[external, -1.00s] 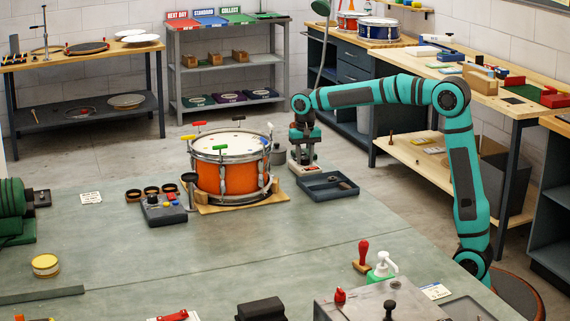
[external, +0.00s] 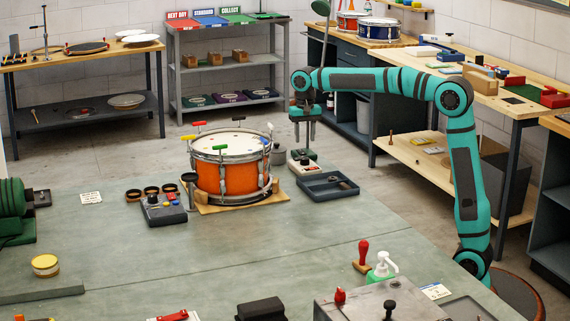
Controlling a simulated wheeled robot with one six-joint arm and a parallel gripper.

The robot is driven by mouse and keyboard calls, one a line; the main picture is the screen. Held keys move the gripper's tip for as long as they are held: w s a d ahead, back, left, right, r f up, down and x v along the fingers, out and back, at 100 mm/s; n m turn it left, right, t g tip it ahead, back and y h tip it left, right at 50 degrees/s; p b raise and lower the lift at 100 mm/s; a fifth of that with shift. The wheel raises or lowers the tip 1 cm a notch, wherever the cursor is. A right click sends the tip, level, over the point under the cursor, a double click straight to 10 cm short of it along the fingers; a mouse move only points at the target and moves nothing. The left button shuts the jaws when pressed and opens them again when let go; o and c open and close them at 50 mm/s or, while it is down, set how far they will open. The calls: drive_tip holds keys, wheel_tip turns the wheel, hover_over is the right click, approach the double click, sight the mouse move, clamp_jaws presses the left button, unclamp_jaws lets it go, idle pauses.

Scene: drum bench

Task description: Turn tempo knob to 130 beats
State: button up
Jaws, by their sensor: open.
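A small pale box-shaped device (external: 304,167) with a dark top part stands at the bench's far edge. It may be the metronome with the tempo knob, but the knob and any scale are too small to make out. My gripper (external: 303,138) points straight down above this device, its fingers apart and nothing seen between them. A gap appears to show between the fingertips and the device.
An orange drum (external: 233,176) on a wooden board stands left of the device. A dark open tray (external: 327,186) lies just in front of it. A grey control box (external: 163,208) sits left of the drum. The front middle of the bench (external: 220,250) is mostly clear.

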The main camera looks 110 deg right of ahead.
wheel_tip(320, 180, up, 9)
idle(0.3)
idle(0.4)
drive_tip(key=w+a+r+n+t+h, duration=0.1)
drive_tip(key=a+r+n+t, duration=0.15)
drive_tip(key=a, duration=0.75)
drive_tip(key=w+a+r+n+t+h, duration=0.15)
drive_tip(key=a+n, duration=0.25)
drive_tip(key=a, duration=0.6)
drive_tip(key=w+a+r+n+t+h, duration=0.1)
drive_tip(key=a+r+n+t, duration=0.15)
drive_tip(key=a, duration=0.85)
drive_tip(key=s+a+n+t+y, duration=0.1)
drive_tip(key=s+a+n+t, duration=0.2)
drive_tip(key=s+a, duration=0.2)
drive_tip(key=s+a+f+n+t+y, duration=0.1)
drive_tip(key=s+a+n+t, duration=0.3)
drive_tip(key=a, duration=0.6)
drive_tip(key=s+a+f+n+t+y, duration=0.1)
drive_tip(key=s+a+n+t, duration=0.2)
drive_tip(key=s+a, duration=0.3)
drive_tip(key=shift+a+f+t, duration=0.2)
drive_tip(key=shift+a+t, duration=0.25)
drive_tip(key=shift+a, duration=0.5)
